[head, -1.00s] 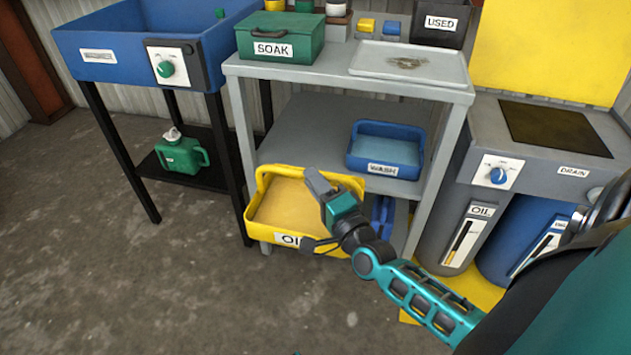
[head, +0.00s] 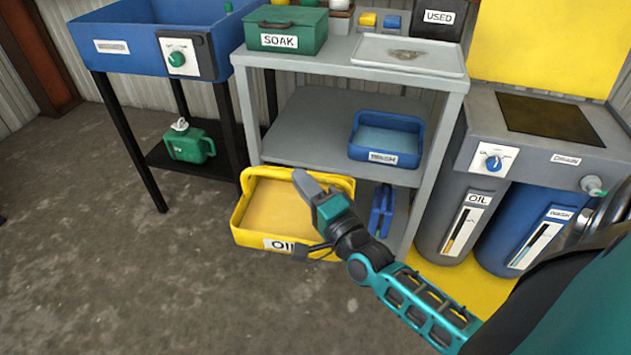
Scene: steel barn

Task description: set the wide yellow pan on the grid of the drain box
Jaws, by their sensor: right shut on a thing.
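The wide yellow pan (head: 244,222), labelled OIL and filled with an amber surface, is low in front of the grey rack's bottom level. The drain box (head: 567,160), grey with a DRAIN label, stands at the right. Its dark grid (head: 550,119) on top is bare. My left gripper is out of view.
The grey rack (head: 441,130) holds a blue WASH pan (head: 386,153), a green SOAK box (head: 287,29) and a light tray (head: 408,55). A blue item (head: 381,211) stands on its lowest level. A blue sink (head: 135,47) is left. Open floor lies at front left.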

